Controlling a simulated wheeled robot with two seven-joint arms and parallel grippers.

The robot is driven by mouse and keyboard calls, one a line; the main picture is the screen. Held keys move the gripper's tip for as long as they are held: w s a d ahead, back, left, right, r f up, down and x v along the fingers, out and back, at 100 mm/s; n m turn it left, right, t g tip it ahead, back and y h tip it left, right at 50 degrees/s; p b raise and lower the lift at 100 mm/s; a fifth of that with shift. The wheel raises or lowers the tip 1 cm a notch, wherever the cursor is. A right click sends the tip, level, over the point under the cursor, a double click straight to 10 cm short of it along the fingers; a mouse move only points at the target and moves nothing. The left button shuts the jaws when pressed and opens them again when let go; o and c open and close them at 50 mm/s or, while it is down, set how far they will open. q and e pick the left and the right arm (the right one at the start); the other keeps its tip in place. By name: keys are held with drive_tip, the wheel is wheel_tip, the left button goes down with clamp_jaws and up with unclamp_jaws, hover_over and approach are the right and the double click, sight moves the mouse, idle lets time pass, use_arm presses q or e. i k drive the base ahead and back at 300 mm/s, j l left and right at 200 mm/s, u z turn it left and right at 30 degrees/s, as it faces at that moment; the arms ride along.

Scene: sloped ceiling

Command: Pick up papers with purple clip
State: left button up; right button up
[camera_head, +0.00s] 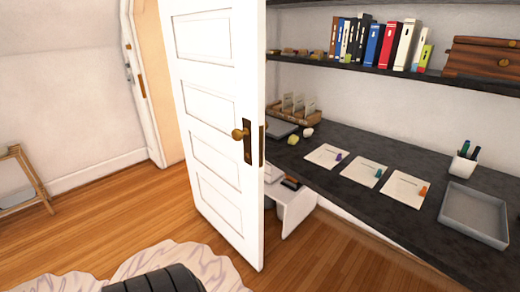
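The papers with the purple clip (325,154) lie flat on the dark desk, the farthest back of three similar stacks in a row. The purple clip (338,157) is at their right edge. None of these is covered. Neither of my grippers is in view.
An open white door (215,100) with a brass knob stands left of the desk (345,199). A grey tray (474,214) and a pen cup (463,165) are at the desk's right. Books (372,45) fill a shelf above. Wooden floor (330,250) lies in front of the desk.

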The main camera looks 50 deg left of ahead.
sight(327, 156)
drive_tip(key=u, duration=1.1)
drive_tip(key=z, duration=1.55)
drive_tip(key=u, duration=1.55)
drive_tip(key=i+j+u, duration=0.1)
drive_tip(key=i+j, duration=0.15)
drive_tip(key=i+j+u, duration=0.15)
drive_tip(key=i, duration=0.3)
